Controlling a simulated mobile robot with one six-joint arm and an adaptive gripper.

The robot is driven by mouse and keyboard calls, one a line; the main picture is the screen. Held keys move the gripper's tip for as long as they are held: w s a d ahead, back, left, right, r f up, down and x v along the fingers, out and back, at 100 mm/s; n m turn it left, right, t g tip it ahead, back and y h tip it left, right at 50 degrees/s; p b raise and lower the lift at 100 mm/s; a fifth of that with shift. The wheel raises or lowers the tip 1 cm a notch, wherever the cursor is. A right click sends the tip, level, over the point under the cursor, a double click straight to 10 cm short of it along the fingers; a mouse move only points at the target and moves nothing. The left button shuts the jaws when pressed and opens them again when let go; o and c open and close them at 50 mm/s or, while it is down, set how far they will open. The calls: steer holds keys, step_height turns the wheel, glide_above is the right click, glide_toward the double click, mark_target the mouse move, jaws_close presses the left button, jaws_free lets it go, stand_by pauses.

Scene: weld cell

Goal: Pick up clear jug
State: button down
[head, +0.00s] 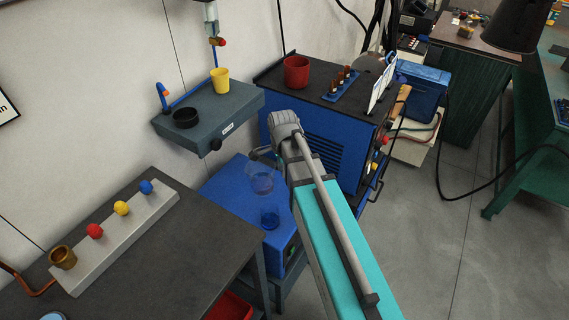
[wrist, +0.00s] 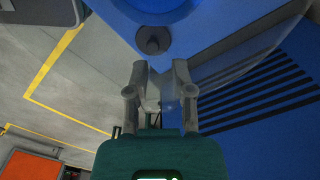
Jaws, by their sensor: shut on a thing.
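The clear jug (head: 262,182) is see-through and shows in front of the blue box's top in the head view. My gripper (head: 264,155) is at its upper part, with the arm reaching in from the lower right. The jug's faint curved wall (wrist: 232,72) spreads up and right from the fingertips. The exact contact is hard to see through the clear wall. I cannot tell whether the jug's bottom touches the box.
A small blue round item (head: 270,217) is on the blue box (head: 228,192), just below the jug. The slotted blue cabinet (head: 330,150) with a red pot (head: 297,72) stands close behind. A grey shelf (head: 215,108) holds a yellow cup (head: 220,80). A dark bench (head: 190,245) is at lower left.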

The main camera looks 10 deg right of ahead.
steer(key=shift+s+r+p, duration=0.2)
steer(key=shift+s+r, duration=0.05)
steer(key=shift+s, duration=0.3)
steer(key=shift+s+r+p, duration=0.2)
steer(key=shift+s+r, duration=0.05)
steer(key=shift+s, duration=0.3)
steer(key=shift+s, duration=0.15)
